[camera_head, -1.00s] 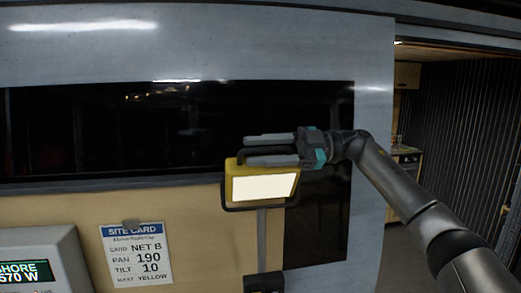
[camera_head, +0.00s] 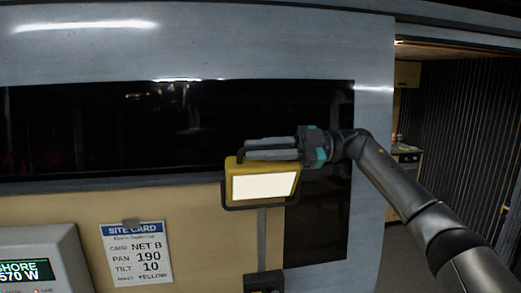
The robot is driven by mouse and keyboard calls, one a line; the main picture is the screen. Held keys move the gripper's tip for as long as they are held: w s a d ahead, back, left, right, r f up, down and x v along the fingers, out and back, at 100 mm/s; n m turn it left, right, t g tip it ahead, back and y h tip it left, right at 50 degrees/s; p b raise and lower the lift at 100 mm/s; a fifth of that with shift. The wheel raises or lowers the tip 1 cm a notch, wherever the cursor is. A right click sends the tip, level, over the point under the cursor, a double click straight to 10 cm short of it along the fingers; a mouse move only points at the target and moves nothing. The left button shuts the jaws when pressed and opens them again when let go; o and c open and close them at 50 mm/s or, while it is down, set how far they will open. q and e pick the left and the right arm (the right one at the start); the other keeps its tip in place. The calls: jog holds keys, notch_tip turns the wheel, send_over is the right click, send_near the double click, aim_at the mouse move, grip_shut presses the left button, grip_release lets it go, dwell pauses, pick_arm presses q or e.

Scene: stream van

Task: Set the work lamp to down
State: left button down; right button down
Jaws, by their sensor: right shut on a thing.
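The work lamp (camera_head: 263,186) is a yellow-framed box with a lit, cream-white panel, on a thin grey post in the middle of the view. Its lit panel faces me. My right gripper (camera_head: 246,149) comes in from the right and lies along the lamp's top edge. Its fingers point left and are close together, shut on a dark part at the top of the lamp, mostly hidden between them. My left gripper is out of view.
A dark window (camera_head: 120,125) spans the wall behind the lamp. A white site card (camera_head: 137,254) hangs on the tan panel at lower left, beside a grey display unit (camera_head: 45,248). A dark box (camera_head: 263,283) sits at the post's foot. An open doorway is at right.

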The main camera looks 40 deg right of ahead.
aim_at(265, 172)
dwell(0.8)
jog(key=f+n+b, duration=0.1)
jog(key=b, duration=0.1)
jog(key=s+a+f+n+b, duration=0.1)
jog(key=n+b, duration=0.1)
jog(key=b, duration=0.1)
jog(key=s+n+b, duration=0.1)
jog(key=b, duration=0.2)
jog(key=shift+s+a+f+n, duration=0.15)
jog(key=shift+s+f+n, duration=0.1)
jog(key=shift+f+n, duration=0.15)
jog(key=shift+s+a+f+n+b, duration=0.15)
jog(key=shift+s+f+n+b, duration=0.1)
jog(key=shift+n+b, duration=0.6)
jog(key=c, duration=0.9)
grip_release()
